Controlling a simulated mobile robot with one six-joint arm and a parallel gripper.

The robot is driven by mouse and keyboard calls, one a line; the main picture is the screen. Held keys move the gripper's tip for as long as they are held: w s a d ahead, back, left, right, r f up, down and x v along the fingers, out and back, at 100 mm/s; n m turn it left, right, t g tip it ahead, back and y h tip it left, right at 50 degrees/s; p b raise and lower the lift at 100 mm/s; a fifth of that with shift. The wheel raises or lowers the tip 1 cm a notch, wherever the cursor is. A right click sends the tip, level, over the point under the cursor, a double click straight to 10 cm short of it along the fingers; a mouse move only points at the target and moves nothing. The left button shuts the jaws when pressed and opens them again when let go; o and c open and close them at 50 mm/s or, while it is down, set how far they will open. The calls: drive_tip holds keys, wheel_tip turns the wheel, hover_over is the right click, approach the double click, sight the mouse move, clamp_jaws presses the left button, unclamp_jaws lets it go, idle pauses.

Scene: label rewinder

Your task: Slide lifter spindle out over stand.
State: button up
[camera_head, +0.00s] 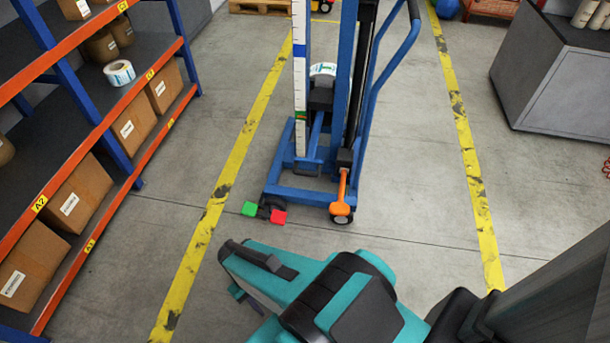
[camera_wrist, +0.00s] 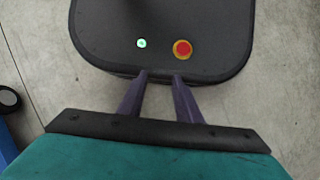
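The blue lifter (camera_head: 300,194) stands upright on the floor ahead, at the top middle of the head view. It has a mast, a white scale (camera_head: 300,80), an orange lever (camera_head: 342,188), and green (camera_head: 249,209) and red (camera_head: 278,217) pedals at its base. A white label roll (camera_head: 323,69) shows behind the scale, above a dark block. I cannot make out the spindle clearly, and I cannot identify the stand. My gripper (camera_wrist: 160,75) is open and empty in the wrist view, its two purple fingers apart. It points down, well short of the lifter.
An orange and blue shelf rack (camera_head: 105,125) with cartons and rolls lines the left. A grey cabinet (camera_head: 555,95) stands at the right. Yellow floor lines (camera_head: 215,205) flank the lifter. The floor between my arm and the lifter is clear.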

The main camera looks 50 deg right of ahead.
drive_tip(key=shift+o, duration=0.6)
drive_tip(key=w+d+f+m+t+y+b, duration=0.2)
drive_tip(key=w+d+m+y+b, duration=0.15)
drive_tip(key=w+b, duration=0.2)
drive_tip(key=w+d+f+m+t+y+b, duration=0.2)
drive_tip(key=w+d+m+y+b, duration=0.15)
drive_tip(key=w+b, duration=0.2)
drive_tip(key=w+d+r+m+t+y+b, duration=0.1)
drive_tip(key=w+d+r+m+t+b, duration=0.1)
drive_tip(key=w+d+m+t+b, duration=0.75)
drive_tip(key=s+d+r+m+t+h+b, duration=0.1)
drive_tip(key=d+r+b, duration=0.15)
drive_tip(key=d, duration=0.75)
drive_tip(key=d+r+m+t+b, duration=0.1)
drive_tip(key=d+r+b, duration=0.15)
drive_tip(key=d, duration=0.75)
drive_tip(key=s+d+r+m+t+h+b, duration=0.1)
drive_tip(key=s+d+r+t+b, duration=0.1)
drive_tip(key=d, duration=0.5)
drive_tip(key=s+d+r+m+t+h+b, duration=0.2)
drive_tip(key=s+d+r+t+b, duration=0.1)
drive_tip(key=s+d+r+b, duration=0.1)
drive_tip(key=s+d, duration=0.1)
drive_tip(key=d, duration=0.1)
drive_tip(key=shift+s+d+r, duration=0.25)
drive_tip(key=shift+s+d, duration=0.1)
drive_tip(key=shift+d, duration=0.05)
drive_tip(key=shift+w+f, duration=0.1)
